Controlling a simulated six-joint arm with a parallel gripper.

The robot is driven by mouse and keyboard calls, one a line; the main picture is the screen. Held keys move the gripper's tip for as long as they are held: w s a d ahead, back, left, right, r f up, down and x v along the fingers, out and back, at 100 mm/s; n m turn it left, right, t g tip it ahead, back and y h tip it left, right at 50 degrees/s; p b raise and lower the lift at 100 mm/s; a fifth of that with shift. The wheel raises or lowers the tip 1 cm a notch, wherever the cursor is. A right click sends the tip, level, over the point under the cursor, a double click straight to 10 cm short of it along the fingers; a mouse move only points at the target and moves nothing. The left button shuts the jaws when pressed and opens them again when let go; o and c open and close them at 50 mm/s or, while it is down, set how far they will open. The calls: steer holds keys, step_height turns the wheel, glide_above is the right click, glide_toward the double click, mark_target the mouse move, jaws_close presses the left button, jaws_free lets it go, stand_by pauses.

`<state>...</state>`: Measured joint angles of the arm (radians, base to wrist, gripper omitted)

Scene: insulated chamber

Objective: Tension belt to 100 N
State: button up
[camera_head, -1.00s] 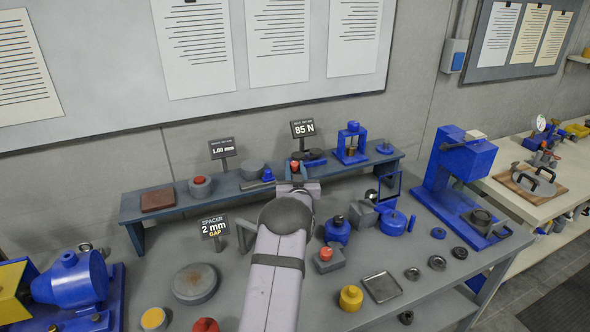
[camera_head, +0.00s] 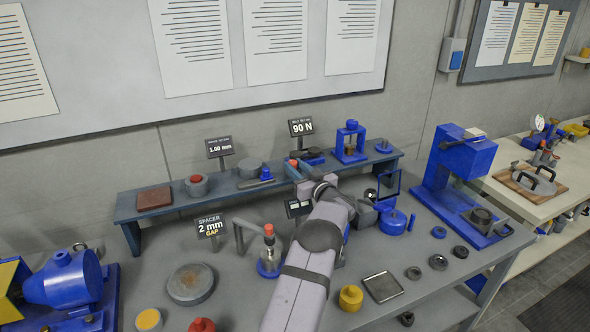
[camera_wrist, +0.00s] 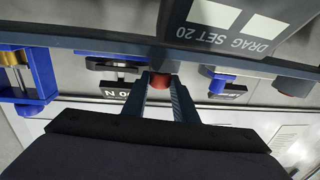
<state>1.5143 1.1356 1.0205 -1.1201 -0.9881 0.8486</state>
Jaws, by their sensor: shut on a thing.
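The belt readout sign (camera_head: 301,127) stands above the back shelf and shows 90 N. It also appears upside down in the wrist view (camera_wrist: 118,95). A red knob (camera_head: 293,163) is on the shelf below the sign, beside a blue device (camera_head: 312,157). My gripper (camera_wrist: 160,95) is shut on the red knob (camera_wrist: 160,82), with one finger on each side of it. In the head view my gripper (camera_head: 300,174) is at the shelf's front edge, partly hidden by my wrist. The belt itself cannot be made out.
The raised shelf (camera_head: 225,195) also carries a second red knob (camera_head: 196,180), a brown block (camera_head: 154,199) and a blue frame (camera_head: 350,142). A red-topped stem (camera_head: 269,245) stands left of my arm. A blue press (camera_head: 462,175) stands at right.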

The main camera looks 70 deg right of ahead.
steer(key=shift+d+n+t+y+b, duration=0.1)
steer(key=shift+n+t+y+b, duration=0.35)
steer(key=shift+n+y, duration=0.2)
steer(key=o, duration=1)
steer(key=shift+o, duration=0.2)
steer(key=shift+s, duration=0.15)
steer(key=shift+b+v, duration=1.15)
steer(key=shift+v, duration=2.45)
